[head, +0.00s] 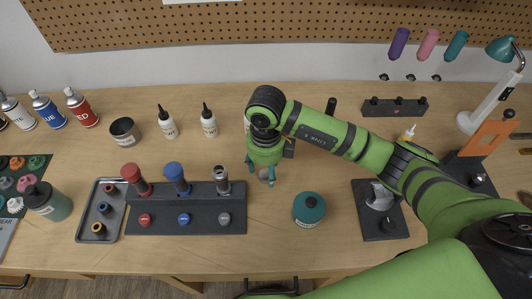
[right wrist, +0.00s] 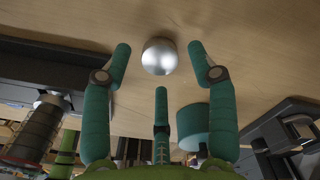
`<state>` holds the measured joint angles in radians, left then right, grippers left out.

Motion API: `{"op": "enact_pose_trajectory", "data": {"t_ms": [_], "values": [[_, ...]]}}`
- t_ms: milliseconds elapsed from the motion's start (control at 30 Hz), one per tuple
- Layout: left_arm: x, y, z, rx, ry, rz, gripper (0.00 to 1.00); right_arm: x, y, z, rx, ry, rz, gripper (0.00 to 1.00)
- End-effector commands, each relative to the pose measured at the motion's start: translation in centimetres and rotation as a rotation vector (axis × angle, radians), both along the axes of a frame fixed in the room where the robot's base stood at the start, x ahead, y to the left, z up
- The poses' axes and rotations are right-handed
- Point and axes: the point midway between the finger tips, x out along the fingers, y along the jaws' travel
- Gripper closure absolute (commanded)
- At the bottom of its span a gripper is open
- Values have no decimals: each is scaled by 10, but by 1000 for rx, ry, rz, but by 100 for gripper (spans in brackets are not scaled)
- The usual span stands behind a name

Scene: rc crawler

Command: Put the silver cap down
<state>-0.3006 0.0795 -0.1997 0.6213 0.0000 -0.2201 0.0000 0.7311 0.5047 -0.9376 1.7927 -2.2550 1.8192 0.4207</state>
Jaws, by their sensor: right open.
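The silver cap (right wrist: 158,56) is a shiny round piece on the bare wooden table, between the spread fingers of my right gripper (right wrist: 160,70). The fingers appear clear of it on all sides. In the head view the cap (head: 264,174) is partly hidden under my right gripper (head: 261,176), which points down over the table just right of the dark rack. My right gripper is open. My left gripper is not in either view.
The dark rack (head: 236,214) holds red, blue and grey upright pieces. A teal canister (head: 309,208) stands right of the cap. A grey tray (head: 83,225) lies left of the rack. White bottles (head: 208,122) stand behind. The table in front of the cap is clear.

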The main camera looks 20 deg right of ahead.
Motion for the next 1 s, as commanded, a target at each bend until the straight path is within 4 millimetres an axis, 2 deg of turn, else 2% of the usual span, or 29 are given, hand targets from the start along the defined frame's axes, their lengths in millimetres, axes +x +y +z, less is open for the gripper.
{"op": "enact_pose_trajectory", "data": {"t_ms": [267,433,633,1000], "values": [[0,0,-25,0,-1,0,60,1,0,59,0,-8,2,41],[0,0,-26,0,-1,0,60,1,-1,91,-3,-5,1,41],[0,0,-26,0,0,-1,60,0,0,106,-1,-2,0,41],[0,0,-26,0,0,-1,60,0,0,107,-1,1,0,41]]}}
